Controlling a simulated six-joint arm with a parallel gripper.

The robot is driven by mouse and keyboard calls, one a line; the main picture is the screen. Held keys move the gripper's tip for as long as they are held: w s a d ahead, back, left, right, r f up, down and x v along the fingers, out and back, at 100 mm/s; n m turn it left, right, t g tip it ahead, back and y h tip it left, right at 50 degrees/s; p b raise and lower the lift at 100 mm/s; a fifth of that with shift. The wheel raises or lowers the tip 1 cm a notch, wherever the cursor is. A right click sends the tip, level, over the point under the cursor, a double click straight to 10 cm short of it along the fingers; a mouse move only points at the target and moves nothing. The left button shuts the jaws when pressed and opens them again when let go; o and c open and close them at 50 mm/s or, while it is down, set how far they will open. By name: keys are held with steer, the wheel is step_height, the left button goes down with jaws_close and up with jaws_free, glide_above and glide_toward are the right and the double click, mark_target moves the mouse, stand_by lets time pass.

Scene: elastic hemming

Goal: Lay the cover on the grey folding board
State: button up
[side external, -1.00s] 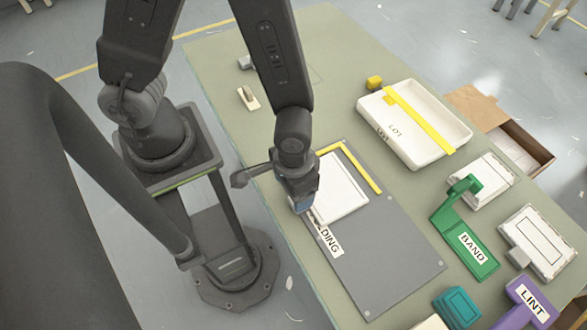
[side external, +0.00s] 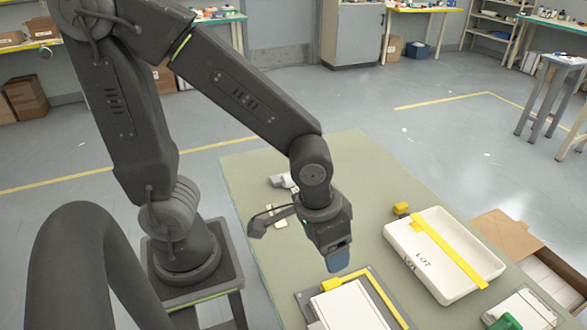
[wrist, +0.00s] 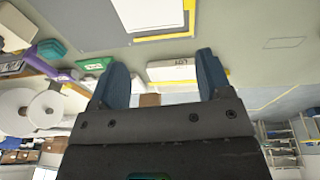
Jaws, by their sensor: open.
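The white cover (side external: 352,308), with a thin dark outline, lies flat on the grey folding board (side external: 398,312), inside the corner of a yellow L-shaped guide (side external: 378,292). The cover also shows at the top of the wrist view (wrist: 148,14), with the board (wrist: 85,20) beside it. The bottom edge of the side view cuts off the near parts of both. My gripper (side external: 338,262) is above the far end of the board, clear of the cover. Its blue fingers (wrist: 162,82) are spread apart with nothing between them.
A white LOT tray (side external: 440,278) with a yellow strap stands right of the board. A small yellow block (side external: 401,208) is behind it. A grey item (side external: 283,181) lies at the table's far left. An open cardboard box (side external: 508,238) is on the right.

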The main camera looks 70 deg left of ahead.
steer(key=s+a+r+t, duration=0.2)
steer(key=a+r, duration=0.6)
steer(key=r, duration=0.4)
steer(key=shift+s+a+t+y, duration=0.4)
steer(key=shift+t, duration=0.4)
